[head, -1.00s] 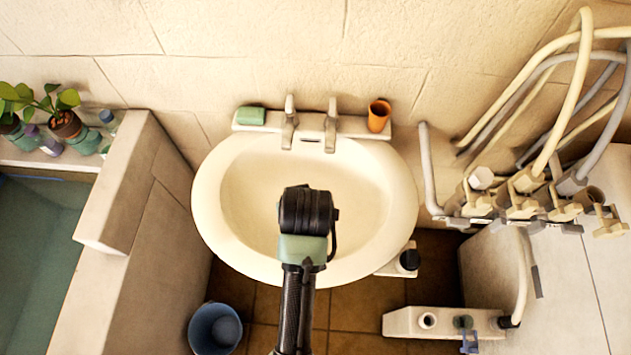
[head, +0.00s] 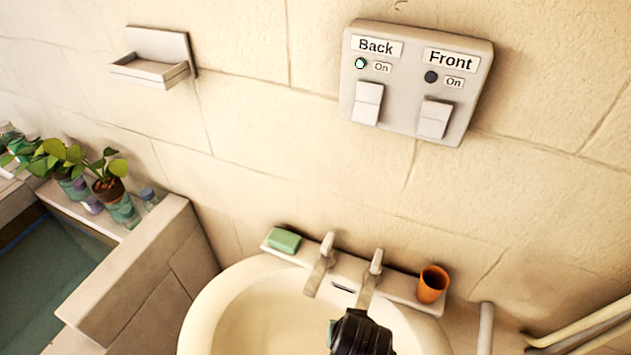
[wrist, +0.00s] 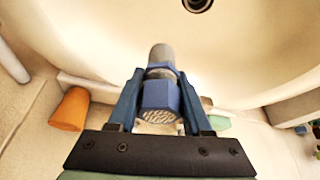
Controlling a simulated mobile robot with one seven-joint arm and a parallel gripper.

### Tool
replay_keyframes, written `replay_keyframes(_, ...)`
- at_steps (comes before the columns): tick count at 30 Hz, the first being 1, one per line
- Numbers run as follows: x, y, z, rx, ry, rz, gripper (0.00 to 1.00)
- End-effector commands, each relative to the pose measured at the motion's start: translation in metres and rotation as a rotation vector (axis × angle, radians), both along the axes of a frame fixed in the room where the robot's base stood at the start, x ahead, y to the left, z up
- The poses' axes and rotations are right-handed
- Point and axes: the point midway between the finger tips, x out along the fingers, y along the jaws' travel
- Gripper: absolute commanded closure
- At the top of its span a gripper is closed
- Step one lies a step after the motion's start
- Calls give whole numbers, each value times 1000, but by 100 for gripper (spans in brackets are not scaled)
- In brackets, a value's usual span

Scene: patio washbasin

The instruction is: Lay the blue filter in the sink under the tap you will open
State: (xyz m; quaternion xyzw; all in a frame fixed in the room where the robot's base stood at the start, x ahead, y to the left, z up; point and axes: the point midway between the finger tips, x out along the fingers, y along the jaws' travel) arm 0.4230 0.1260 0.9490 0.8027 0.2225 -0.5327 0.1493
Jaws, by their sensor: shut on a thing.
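The blue filter (wrist: 158,98), a hexagonal piece with a mesh end, is between the fingers of my gripper (wrist: 158,100) in the wrist view. My gripper is shut on it. A grey rounded piece (wrist: 161,57) shows just beyond the filter; I cannot tell whether it belongs to the filter or to a tap. In the head view my gripper (head: 358,330) is at the right tap (head: 368,280), and the filter is mostly hidden. The left tap (head: 320,266) stands beside it. The cream sink (head: 260,318) lies below, with its dark drain (wrist: 198,4) in the wrist view.
An orange cup (head: 432,284) stands right of the taps and a green soap (head: 284,241) left. A wall panel (head: 410,125) has Back and Front switches; the Back light is white, the Front light dark. An empty soap shelf (head: 150,68) hangs left. Pipes (head: 590,325) are lower right.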

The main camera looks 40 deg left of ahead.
Motion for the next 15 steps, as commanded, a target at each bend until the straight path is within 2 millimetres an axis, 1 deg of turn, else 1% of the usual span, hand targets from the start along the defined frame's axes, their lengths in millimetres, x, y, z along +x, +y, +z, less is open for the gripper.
replay_keyframes(1, 0, 0, -17, 1, -1, 0, 100)
replay_keyframes(3, 1, 0, -24, 0, -1, 0, 100)
replay_keyframes(6, 1, 0, -30, 0, -1, 0, 100)
replay_keyframes(11, 1, 0, -32, 1, -1, 0, 100)
replay_keyframes(14, 0, 0, -43, 0, 3, -1, 100)
replay_keyframes(15, -1, 0, -51, -1, 4, -1, 100)
